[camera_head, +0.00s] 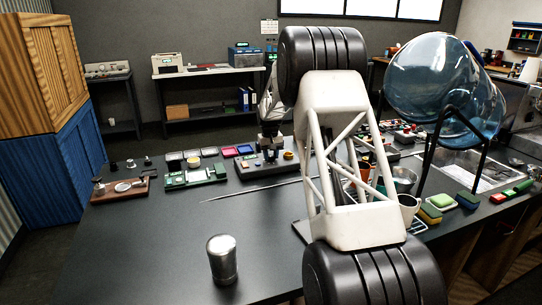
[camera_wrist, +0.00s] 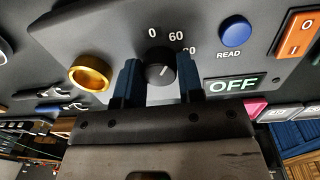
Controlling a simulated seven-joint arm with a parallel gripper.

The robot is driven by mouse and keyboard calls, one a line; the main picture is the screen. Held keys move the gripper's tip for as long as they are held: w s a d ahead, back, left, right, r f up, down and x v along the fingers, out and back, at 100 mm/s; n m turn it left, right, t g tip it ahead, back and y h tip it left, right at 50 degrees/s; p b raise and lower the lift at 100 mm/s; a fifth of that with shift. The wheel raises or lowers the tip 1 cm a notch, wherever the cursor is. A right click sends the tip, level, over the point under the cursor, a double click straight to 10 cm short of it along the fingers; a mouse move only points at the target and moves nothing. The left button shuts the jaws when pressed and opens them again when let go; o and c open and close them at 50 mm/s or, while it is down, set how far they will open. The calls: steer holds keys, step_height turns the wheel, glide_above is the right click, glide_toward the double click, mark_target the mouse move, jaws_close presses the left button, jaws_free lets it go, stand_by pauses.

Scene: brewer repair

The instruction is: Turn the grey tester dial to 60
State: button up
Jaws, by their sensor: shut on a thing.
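The tester dial (camera_wrist: 160,66) is a dark round knob on the grey tester panel, in the middle of the wrist view. The marks 0 and 60 are printed above it; a third mark at its right is partly covered by a finger. A small pale pointer line shows on the knob, but I cannot tell exactly which mark it points to. My gripper (camera_wrist: 158,82) has its two blue fingers on either side of the dial, shut on it. In the head view my gripper (camera_head: 271,138) is down at the tester (camera_head: 262,168), and the dial is hidden.
On the panel, a blue READ button (camera_wrist: 235,31), an orange switch (camera_wrist: 297,33), a gold ring (camera_wrist: 90,73) and a display reading OFF (camera_wrist: 234,85) are close to the dial. A green board (camera_head: 195,178) lies left of the tester. The table's front left is clear around a metal cylinder (camera_head: 222,260).

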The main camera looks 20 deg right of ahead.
mark_target(270, 155)
steer(key=shift+m, duration=0.4)
steer(key=o, duration=0.9)
steer(key=shift+r, duration=0.15)
steer(key=shift+a+r, duration=0.2)
steer(key=shift+r, duration=3.6)
